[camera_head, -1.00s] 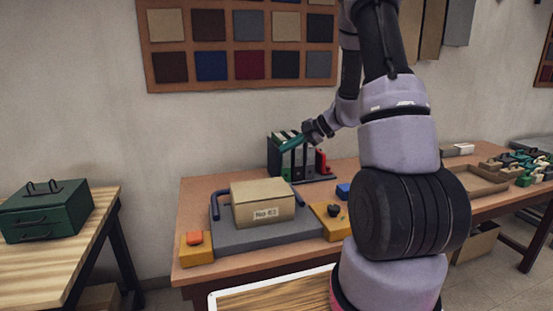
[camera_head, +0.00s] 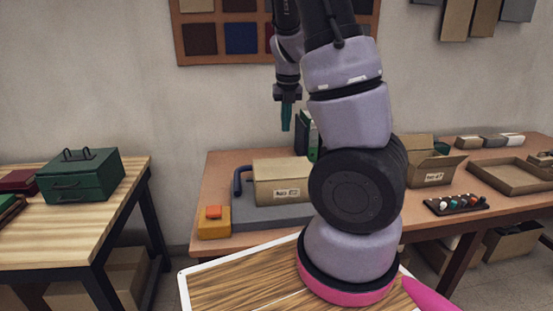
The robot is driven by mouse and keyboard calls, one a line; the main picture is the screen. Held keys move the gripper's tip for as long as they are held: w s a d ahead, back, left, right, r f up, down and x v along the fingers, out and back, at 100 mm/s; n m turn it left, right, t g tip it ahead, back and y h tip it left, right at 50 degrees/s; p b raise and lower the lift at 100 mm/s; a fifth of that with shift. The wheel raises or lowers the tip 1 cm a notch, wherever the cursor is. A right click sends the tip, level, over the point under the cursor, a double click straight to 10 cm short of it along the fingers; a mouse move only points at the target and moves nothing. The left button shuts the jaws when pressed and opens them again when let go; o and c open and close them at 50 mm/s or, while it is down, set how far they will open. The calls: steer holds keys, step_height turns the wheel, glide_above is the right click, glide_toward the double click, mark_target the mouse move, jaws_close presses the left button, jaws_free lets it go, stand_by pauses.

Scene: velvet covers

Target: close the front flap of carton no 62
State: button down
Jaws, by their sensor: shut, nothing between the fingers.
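Carton no 62 (camera_head: 270,188) is a tan box with a white number label on its front face. It sits on a grey fixture on the wooden table, and its right end is hidden behind my arm. Its top looks flat and covered; I cannot make out the separate flaps, and no front flap hangs over the label. My gripper (camera_head: 287,126) has teal fingers, pointing straight down and shut with nothing in them. It appears above the carton in the picture, clear of it.
A blue handle bar (camera_head: 237,181) stands at the fixture's left, by a yellow box with an orange button (camera_head: 213,212). A second carton (camera_head: 430,172) with raised flaps stands right of my arm. A green case (camera_head: 80,178) is on the left table. Dark binders (camera_head: 307,135) stand behind the carton.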

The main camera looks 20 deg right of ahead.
mark_target(283, 166)
steer(key=f, duration=0.4)
steer(key=w+f, duration=0.1)
steer(key=f, duration=0.4)
steer(key=w+f, duration=0.1)
steer(key=f, duration=0.3)
steer(key=shift+d+f, duration=0.2)
steer(key=shift+d, duration=0.05)
steer(key=shift+w+f, duration=0.1)
steer(key=shift+f, duration=0.9)
steer(key=shift+r, duration=0.2)
